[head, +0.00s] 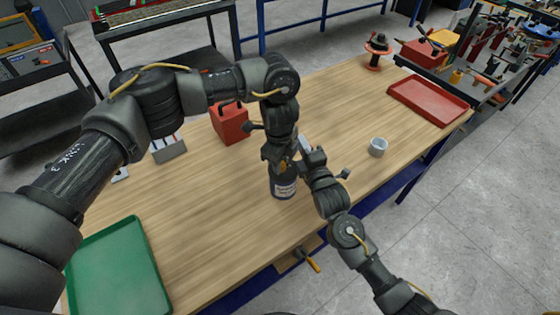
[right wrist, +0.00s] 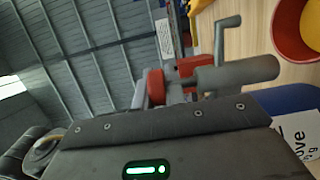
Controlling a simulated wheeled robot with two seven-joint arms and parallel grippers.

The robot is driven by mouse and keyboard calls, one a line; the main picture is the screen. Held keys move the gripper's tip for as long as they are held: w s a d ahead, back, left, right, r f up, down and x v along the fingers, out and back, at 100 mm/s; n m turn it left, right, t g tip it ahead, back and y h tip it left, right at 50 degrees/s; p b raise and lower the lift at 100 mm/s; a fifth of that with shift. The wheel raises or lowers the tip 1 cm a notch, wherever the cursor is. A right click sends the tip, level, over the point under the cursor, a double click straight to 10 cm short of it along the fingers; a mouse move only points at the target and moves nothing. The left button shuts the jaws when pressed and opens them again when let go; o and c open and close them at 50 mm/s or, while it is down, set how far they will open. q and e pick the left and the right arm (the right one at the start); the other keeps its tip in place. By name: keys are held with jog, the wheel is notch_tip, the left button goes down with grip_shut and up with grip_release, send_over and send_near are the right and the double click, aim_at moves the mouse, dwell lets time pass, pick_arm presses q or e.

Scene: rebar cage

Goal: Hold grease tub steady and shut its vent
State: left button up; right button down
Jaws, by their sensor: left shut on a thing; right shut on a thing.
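The grease tub (head: 285,189), dark blue with a white label, stands upright on the wooden table. Its label and blue side also show at the right edge of the right wrist view (right wrist: 296,128). My left gripper (head: 279,168) comes down from above and is shut on the tub. My right gripper (head: 301,162) reaches in from the right at the tub's upper part and is shut; the exact part it holds is hidden. The vent cannot be made out, as the grippers cover the tub's top.
The wooden table (head: 215,215) bears a green tray (head: 118,268) at front left, a red box (head: 231,124) behind my left arm, a grey cup (head: 378,147) to the right and a red tray (head: 428,101) at far right. The table between cup and red tray is clear.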

dwell(0.4)
pick_arm(q)
jog(key=o, duration=1)
notch_tip(320, 180, up, 12)
jog(key=shift+s+a, duration=0.15)
jog(key=shift+s, duration=0.1)
pick_arm(e)
jog(key=c, duration=1.4)
grip_release()
